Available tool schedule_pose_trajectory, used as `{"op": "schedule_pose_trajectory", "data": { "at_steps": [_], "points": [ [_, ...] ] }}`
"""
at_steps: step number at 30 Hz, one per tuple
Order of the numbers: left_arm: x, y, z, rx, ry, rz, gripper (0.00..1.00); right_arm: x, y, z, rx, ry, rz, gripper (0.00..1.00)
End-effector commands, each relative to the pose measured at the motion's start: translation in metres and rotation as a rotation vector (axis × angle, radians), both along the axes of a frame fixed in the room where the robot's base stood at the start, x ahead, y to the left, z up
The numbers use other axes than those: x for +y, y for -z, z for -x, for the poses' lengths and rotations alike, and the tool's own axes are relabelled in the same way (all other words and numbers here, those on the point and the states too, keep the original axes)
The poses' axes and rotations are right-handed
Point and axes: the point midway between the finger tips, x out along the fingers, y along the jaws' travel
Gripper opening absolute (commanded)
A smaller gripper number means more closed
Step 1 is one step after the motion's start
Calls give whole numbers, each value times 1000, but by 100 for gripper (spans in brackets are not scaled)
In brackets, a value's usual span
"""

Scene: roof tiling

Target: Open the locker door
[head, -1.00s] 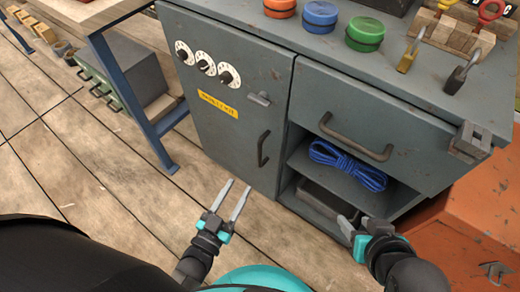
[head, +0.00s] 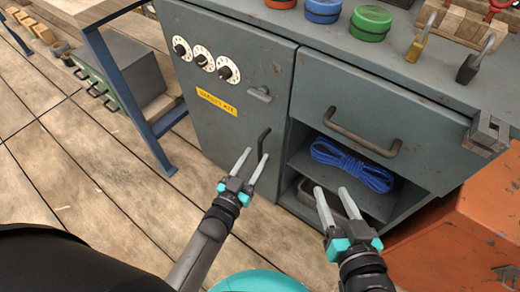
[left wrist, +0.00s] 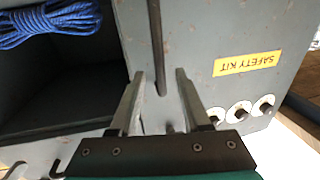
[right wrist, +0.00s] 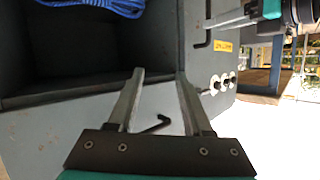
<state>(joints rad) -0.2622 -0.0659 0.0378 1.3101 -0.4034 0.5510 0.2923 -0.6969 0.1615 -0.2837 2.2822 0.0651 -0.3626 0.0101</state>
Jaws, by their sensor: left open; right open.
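The grey locker door (head: 220,111) is shut. It carries a yellow label (head: 216,101), dials (head: 203,59), a small latch (head: 260,93) and a dark vertical handle (head: 263,143). The handle also shows in the left wrist view (left wrist: 157,50), ahead of the fingertips. My left gripper (head: 253,160) is open, its fingertips at the handle's lower part in the head view; I cannot tell whether they touch it. My right gripper (head: 332,197) is open and empty in front of the open shelf.
A drawer with a bar handle (head: 365,133) sits right of the door, above a shelf with blue rope (head: 352,165). Tins and padlocks (head: 476,61) are on top. A blue metal frame (head: 128,95) stands at the left. An orange box (head: 450,240) is at the right.

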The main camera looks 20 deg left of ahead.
Motion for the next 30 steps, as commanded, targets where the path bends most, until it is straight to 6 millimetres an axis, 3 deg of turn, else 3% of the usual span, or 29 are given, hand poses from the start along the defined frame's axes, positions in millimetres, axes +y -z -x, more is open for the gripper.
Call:
{"op": "schedule_pose_trajectory", "data": {
  "at_steps": [12, 27, 30],
  "points": [
    [-5, 1, -31, -1, 0, 1, 47, 14, -12, 7, -180, 4, -118, 50],
    [-6, 0, -38, 1, 0, 0, 47, 17, -18, 9, -227, 7, -149, 50],
    [-6, 0, -38, 1, 0, 0, 38, 17, -18, 9, -227, 7, -149, 50]
  ]
}}
